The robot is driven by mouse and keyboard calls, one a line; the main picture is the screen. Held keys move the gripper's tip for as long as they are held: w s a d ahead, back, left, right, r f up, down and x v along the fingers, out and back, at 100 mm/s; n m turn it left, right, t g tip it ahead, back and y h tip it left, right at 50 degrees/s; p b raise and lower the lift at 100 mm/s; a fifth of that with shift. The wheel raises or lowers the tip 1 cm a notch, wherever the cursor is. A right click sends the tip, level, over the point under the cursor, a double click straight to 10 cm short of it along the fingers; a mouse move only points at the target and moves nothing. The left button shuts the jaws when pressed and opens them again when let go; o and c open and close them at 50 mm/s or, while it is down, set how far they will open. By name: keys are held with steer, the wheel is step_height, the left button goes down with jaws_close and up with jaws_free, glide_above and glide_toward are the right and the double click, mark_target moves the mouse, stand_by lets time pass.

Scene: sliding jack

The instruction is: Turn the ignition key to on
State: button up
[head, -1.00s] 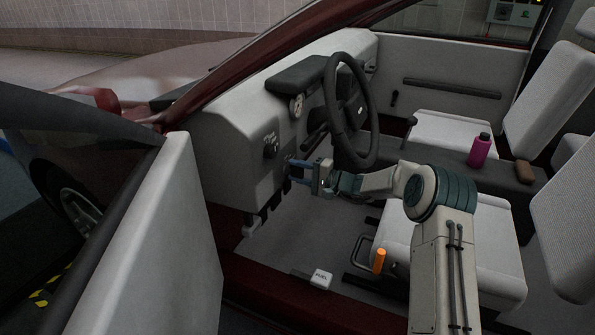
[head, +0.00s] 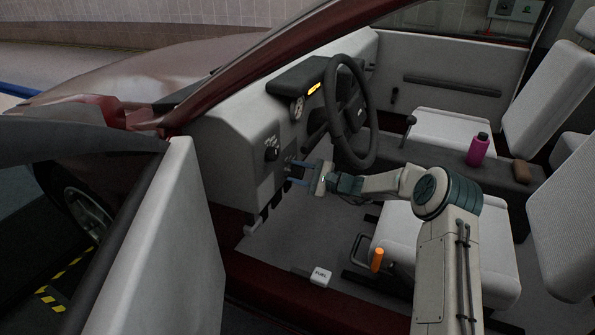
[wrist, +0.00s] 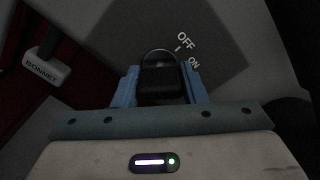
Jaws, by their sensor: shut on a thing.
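The black ignition key (wrist: 160,84) shows in the wrist view between the two blue fingers of my gripper (wrist: 161,88). The fingers press on its sides. White OFF and ON labels (wrist: 189,51) are on the dark panel just beyond it, up and to the right. I cannot tell exactly which label the key points at. In the head view my gripper (head: 295,172) is at the lower dashboard, left of the steering wheel (head: 350,112), and its fingers mostly hide the key there. An orange display (head: 314,88) is lit on the instrument cluster.
A rotary knob (head: 272,154) is on the dashboard just left of my gripper. A BONNET lever (wrist: 46,68) is at the left in the wrist view. The open door (head: 155,245), a FUEL lever (head: 320,277) and an orange-gripped lever (head: 377,260) are nearby.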

steer(key=shift+r, duration=0.1)
stand_by(0.3)
steer(key=o, duration=1)
steer(key=p+v, duration=0.1)
steer(key=v, duration=1.2)
steer(key=shift+d, duration=0.4)
steer(key=shift+s, duration=0.15)
